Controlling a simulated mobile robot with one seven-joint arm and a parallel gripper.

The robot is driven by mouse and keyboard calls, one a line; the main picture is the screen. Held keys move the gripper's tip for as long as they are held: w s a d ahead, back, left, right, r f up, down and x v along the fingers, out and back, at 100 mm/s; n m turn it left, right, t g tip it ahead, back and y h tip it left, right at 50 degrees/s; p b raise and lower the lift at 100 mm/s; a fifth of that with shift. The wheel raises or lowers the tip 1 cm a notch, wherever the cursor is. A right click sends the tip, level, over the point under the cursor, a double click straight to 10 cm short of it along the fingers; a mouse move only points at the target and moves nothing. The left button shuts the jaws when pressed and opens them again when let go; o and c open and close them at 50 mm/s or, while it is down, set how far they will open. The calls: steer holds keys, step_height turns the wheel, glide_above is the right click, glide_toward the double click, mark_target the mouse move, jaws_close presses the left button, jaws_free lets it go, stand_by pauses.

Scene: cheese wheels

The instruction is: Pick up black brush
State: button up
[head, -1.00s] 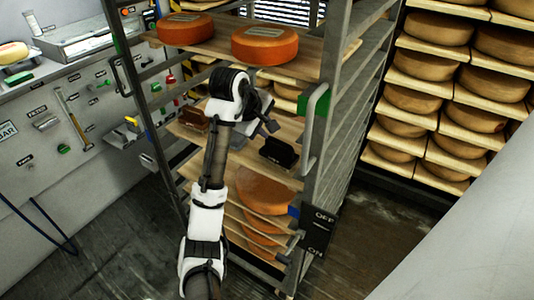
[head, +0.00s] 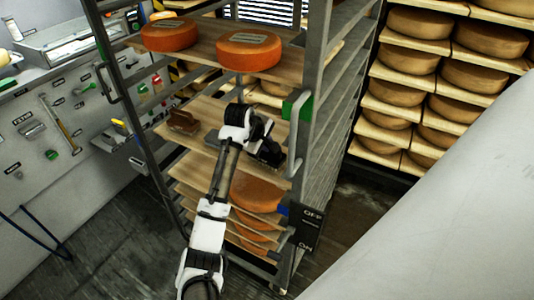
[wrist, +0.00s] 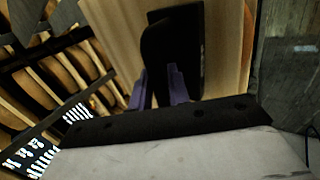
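The black brush (head: 271,154) lies on a wooden shelf board of the metal rack, at the right side of that shelf in the head view. My gripper (head: 262,140) is right at it and hides part of it. In the wrist view the dark brush (wrist: 186,45) lies on the pale board ahead of my gripper (wrist: 158,88). The two purplish fingers stand apart, with the brush's raised dark part between them. The right finger overlaps the brush in the picture. I see no clear grip, and contact cannot be told.
A brown brush-like block (head: 184,121) lies on the same shelf, to the left. The shelf above (head: 205,45) carries orange cheese wheels (head: 248,50). The rack post with a green part (head: 297,105) stands close to the right. More cheese lies on boards below.

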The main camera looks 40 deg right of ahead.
steer(key=shift+c, duration=0.4)
jaws_close()
steer(key=shift+r, duration=0.4)
steer(key=r+b, duration=0.2)
steer(key=shift+a+r, duration=0.2)
steer(key=shift+r, duration=0.1)
steer(key=s+a+b, duration=0.1)
steer(key=s+a, duration=0.1)
steer(key=a, duration=0.6)
steer(key=s+a+b, duration=0.1)
steer(key=s+a, duration=0.2)
steer(key=a, duration=0.5)
steer(key=shift+s+a, duration=0.2)
steer(key=shift+a, duration=0.2)
